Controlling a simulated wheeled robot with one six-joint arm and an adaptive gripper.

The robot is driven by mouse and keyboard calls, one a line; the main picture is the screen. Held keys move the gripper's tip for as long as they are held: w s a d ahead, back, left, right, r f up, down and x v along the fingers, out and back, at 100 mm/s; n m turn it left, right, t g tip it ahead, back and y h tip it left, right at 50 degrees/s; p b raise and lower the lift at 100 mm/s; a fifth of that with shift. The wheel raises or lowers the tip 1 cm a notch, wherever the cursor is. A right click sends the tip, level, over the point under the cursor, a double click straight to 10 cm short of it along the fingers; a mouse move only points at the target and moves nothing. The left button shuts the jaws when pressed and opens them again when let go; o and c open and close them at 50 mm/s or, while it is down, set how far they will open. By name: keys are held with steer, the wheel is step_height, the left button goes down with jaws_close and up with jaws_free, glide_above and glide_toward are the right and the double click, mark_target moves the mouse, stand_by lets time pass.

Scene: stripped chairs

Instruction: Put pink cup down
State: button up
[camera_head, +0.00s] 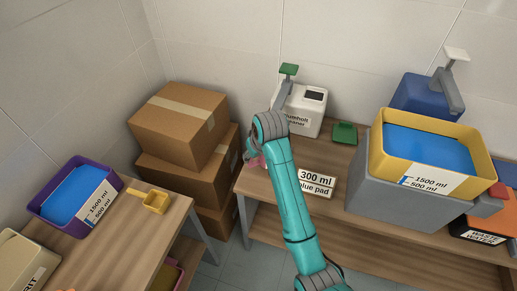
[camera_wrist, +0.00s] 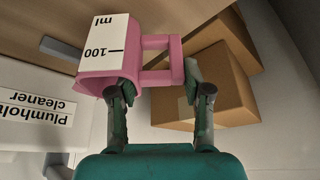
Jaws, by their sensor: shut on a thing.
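The pink cup (camera_wrist: 98,84), with a white label reading 100 ml, is in my gripper (camera_wrist: 157,83) in the wrist view. One finger is by the cup's wall and the other at the outer end of its pink handle (camera_wrist: 158,42). The gripper is shut on the cup at the handle side. In the head view only a small pink patch of the cup (camera_head: 257,161) shows beside my arm, over the left end of the wooden table (camera_head: 259,190). My arm hides most of it, and I cannot tell whether it touches the table.
A yellow tub (camera_head: 432,174) sits on a grey block (camera_head: 400,198) to the right. Cardboard boxes (camera_head: 180,128) are left.

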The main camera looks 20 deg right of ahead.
steer(key=w+d, duration=0.1)
steer(key=w+d+f, duration=0.1)
steer(key=w, duration=0.1)
steer(key=shift+w+d, duration=0.1)
steer(key=shift+d, duration=0.1)
steer(key=shift+f, duration=0.25)
steer(key=o, duration=1.2)
steer(key=shift+f, duration=0.1)
steer(key=shift+o, duration=0.2)
